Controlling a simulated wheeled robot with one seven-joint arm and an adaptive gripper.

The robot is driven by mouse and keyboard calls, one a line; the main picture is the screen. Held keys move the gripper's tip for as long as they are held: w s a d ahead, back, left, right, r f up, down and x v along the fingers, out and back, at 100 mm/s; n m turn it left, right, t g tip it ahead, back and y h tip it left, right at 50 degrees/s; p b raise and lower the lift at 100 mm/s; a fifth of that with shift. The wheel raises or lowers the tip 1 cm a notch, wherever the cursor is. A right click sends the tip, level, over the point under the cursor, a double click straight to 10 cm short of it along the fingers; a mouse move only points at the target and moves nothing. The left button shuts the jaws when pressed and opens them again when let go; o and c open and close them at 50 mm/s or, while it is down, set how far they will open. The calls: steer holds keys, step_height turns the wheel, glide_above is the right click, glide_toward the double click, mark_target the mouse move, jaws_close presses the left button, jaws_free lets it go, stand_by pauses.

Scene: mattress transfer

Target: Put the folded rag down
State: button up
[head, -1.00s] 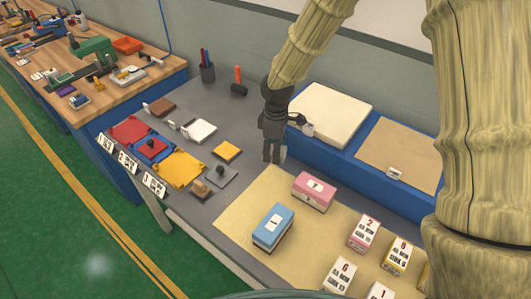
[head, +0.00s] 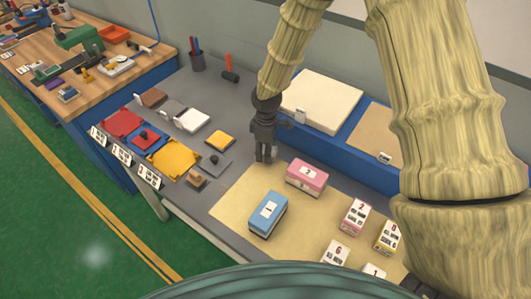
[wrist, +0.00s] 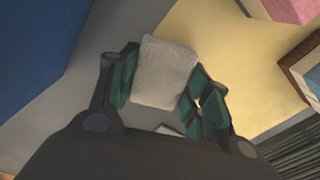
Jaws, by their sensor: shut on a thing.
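The folded rag (wrist: 163,72) is a pale grey-white rounded block held between the dark teal finger pads of my gripper (wrist: 160,92) in the wrist view. My gripper is shut on it. In the head view my gripper (head: 265,156) points down over the grey table (head: 232,130), beside the back edge of the tan mat (head: 233,200). The rag is mostly hidden by the fingers there. I cannot tell whether it touches the table.
A pink box (head: 307,178) and a blue box (head: 268,214) stand on the mat near my gripper. A blue platform (head: 310,142) with a cream mattress (head: 320,98) lies behind right. Red, blue and yellow trays (head: 172,158) lie left.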

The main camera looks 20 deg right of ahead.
steer(key=shift+s+f+p, duration=0.35)
steer(key=shift+s+f, duration=0.3)
steer(key=shift+f, duration=0.05)
steer(key=shift+w+f, duration=0.35)
steer(key=shift+f, duration=0.05)
steer(key=o, duration=1)
steer(key=shift+c, duration=0.2)
steer(key=o, duration=0.4)
steer(key=shift+s+r, duration=0.2)
steer(key=shift+w+f, duration=0.1)
steer(key=shift+d+r+b, duration=0.1)
steer(key=shift+r+b, duration=1.95)
steer(key=shift+r, duration=4)
